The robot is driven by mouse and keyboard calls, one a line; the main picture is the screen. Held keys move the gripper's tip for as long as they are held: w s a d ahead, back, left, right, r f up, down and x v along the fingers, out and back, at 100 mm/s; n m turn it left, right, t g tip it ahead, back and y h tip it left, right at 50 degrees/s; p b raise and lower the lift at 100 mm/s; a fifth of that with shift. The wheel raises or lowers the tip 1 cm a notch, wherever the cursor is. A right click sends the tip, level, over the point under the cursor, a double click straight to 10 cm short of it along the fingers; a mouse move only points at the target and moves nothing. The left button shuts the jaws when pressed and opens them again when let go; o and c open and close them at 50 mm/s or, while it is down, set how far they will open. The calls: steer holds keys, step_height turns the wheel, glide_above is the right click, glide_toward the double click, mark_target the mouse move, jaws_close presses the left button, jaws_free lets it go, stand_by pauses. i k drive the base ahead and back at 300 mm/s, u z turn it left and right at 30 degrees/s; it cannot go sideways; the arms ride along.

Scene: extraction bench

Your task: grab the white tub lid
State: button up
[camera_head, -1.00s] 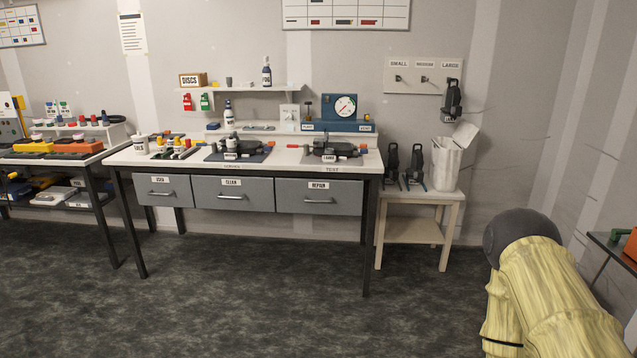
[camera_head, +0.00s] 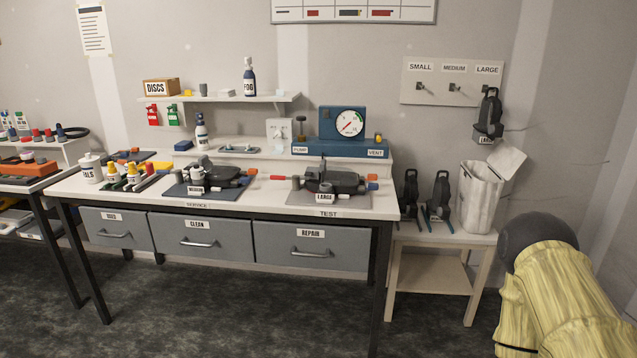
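A small white tub (camera_head: 91,172) with dark lettering stands at the left end of the white bench top. Its white lid (camera_head: 89,157) appears to sit on top, with a small knob. A tall white bin (camera_head: 480,200) stands on the small side table at the right, and a tilted white flap or lid (camera_head: 506,160) shows at its top right. My gripper is not in view. A yellow-sleeved part with a dark grey rounded end, probably my arm, shows at the lower right, apart from the bench.
Dark devices on mats (camera_head: 330,198) occupy the bench middle and right. Grey drawers (camera_head: 200,238) are shut below the bench edge. A small side table (camera_head: 440,236) stands to the right. The dark floor in front is clear.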

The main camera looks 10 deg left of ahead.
mark_target(89, 158)
steer(key=i, duration=0.2)
steer(key=u, duration=1.65)
steer(key=i, duration=2.25)
steer(key=u, duration=0.6)
